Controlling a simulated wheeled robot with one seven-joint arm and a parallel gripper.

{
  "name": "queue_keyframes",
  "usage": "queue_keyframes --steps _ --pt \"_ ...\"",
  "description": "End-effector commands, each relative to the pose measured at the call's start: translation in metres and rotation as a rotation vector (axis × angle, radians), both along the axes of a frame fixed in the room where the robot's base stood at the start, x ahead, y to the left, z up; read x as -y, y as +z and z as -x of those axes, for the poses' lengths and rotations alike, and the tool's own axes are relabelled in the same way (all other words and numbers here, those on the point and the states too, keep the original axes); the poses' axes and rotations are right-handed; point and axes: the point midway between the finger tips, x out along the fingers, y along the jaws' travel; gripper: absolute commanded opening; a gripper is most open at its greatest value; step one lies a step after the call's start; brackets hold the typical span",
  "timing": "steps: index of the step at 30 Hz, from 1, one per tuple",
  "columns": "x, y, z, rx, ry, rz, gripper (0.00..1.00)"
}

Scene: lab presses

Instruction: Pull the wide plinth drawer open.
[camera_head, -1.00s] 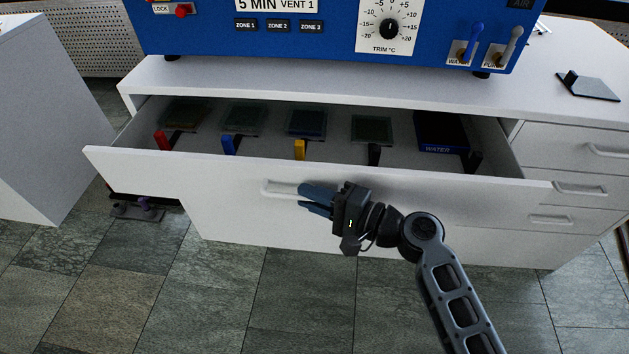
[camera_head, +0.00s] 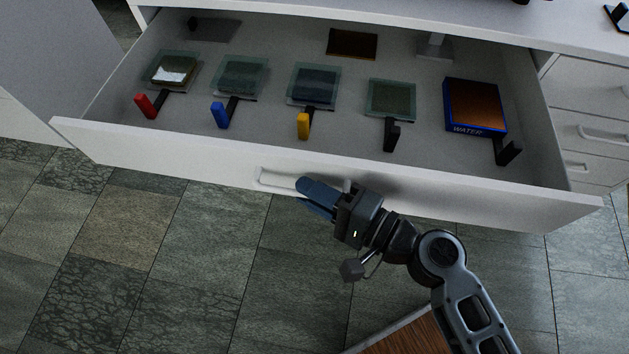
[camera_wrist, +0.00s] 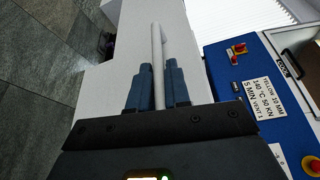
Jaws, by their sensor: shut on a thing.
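The wide plinth drawer (camera_head: 180,160) is pulled well out from under the white bench, and its inside shows from above. Its pale bar handle (camera_head: 268,178) is on the front panel. My gripper (camera_head: 308,193) is at the right part of that handle. In the wrist view, the blue fingers of my gripper (camera_wrist: 158,88) lie on either side of the handle bar (camera_wrist: 157,50) and are shut on it. The drawer front (camera_wrist: 130,35) is behind the bar there.
In the drawer lie several plates with red (camera_head: 146,105), blue (camera_head: 219,115), yellow (camera_head: 303,126) and black handles, and a blue tray marked WATER (camera_head: 475,108). Smaller drawers (camera_head: 590,115) are at right. A wooden surface (camera_head: 405,335) is at the bottom. Tiled floor (camera_head: 180,260) lies in front.

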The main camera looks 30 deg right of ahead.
Motion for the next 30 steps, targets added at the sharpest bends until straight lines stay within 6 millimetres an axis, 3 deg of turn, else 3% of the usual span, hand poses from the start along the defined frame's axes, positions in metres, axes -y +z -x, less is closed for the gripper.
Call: queue_keyframes --steps 8,9,15,23,30 --pt "0.0 -0.001 0.0 -0.002 -0.002 0.0 0.0" --pt "0.001 -0.001 0.0 -0.002 -0.002 0.0 0.2" --pt "0.0 -0.001 0.0 -0.001 -0.001 0.001 0.38" --pt "0.001 -0.001 0.002 -0.001 -0.001 0.0 0.38" --pt "0.017 0.0 0.028 -0.003 -0.001 0.001 0.38"
